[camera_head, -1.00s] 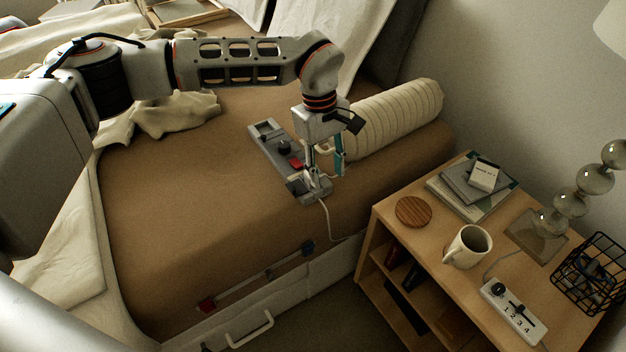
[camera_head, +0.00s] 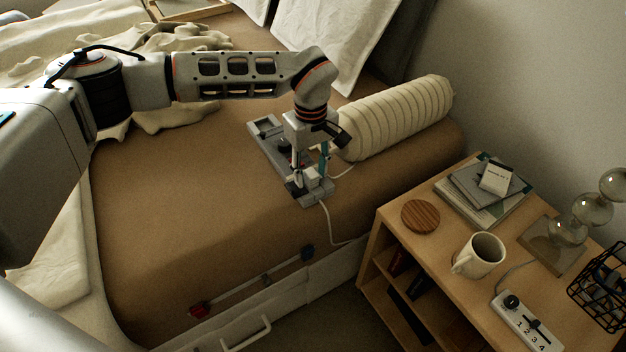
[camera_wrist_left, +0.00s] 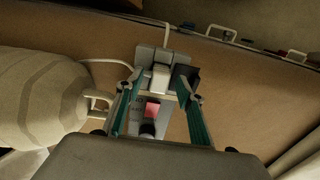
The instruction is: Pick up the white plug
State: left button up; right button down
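The white plug (camera_wrist_left: 160,76) sits in the near end of a grey power strip (camera_wrist_left: 146,52) on the brown bed. In the head view the plug (camera_head: 312,178) shows low between the fingers of my left gripper (camera_head: 311,172). In the left wrist view my left gripper (camera_wrist_left: 163,86) is open, with its teal-padded fingers on both sides of the plug. A gap shows between the fingers and the plug. A black plug (camera_wrist_left: 186,74) stands right beside the white one, close to one fingertip. My right gripper is not in view.
A red switch (camera_wrist_left: 152,110) lies farther along the strip. A ribbed bolster (camera_head: 400,118) lies right of the gripper. A white cable (camera_head: 327,222) hangs over the bed edge. A nightstand (camera_head: 440,235) holds a mug (camera_head: 480,255). Bare bed lies to the left.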

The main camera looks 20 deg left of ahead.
pick_arm(q)
jog(key=shift+r, duration=0.3)
grip_shut()
